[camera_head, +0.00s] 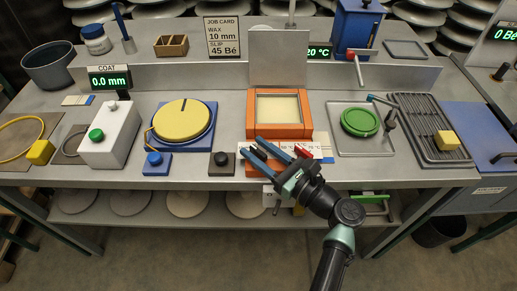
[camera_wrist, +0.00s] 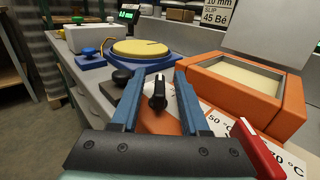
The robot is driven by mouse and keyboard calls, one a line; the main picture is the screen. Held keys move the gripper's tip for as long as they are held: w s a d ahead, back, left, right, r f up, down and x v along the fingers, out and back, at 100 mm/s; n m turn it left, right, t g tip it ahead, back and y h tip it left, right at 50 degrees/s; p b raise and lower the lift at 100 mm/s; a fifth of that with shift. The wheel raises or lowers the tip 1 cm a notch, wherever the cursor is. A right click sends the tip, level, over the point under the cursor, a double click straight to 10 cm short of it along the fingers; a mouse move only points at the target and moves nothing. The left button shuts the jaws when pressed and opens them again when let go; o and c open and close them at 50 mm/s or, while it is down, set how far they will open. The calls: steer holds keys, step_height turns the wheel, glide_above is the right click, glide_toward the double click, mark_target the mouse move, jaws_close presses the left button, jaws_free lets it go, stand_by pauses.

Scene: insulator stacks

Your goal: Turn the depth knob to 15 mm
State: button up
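A black pointer knob (camera_wrist: 158,92) sits on the orange front of the wax unit (camera_wrist: 292,112); I take it as the depth knob, though its scale is hidden or too small to read. My gripper (camera_wrist: 158,78) is open, with one blue finger on each side of this knob; I cannot tell whether they touch it. In the head view my gripper (camera_head: 250,146) is at the front of the orange wax unit (camera_head: 281,131) and hides the knob. The job card (camera_head: 222,38) reads WAX 10 mm and SLIP 45 Bé.
A red slider tab (camera_wrist: 258,150) on a white temperature strip stands close to the right finger. A black knob (camera_head: 222,158) and a blue knob (camera_head: 154,158) lie left of my gripper, near the yellow disc (camera_head: 182,118). The COAT display (camera_head: 109,81) reads 0.0 mm.

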steer(key=p+v, duration=0.1)
steer(key=v, duration=1.2)
steer(key=shift+r, duration=0.1)
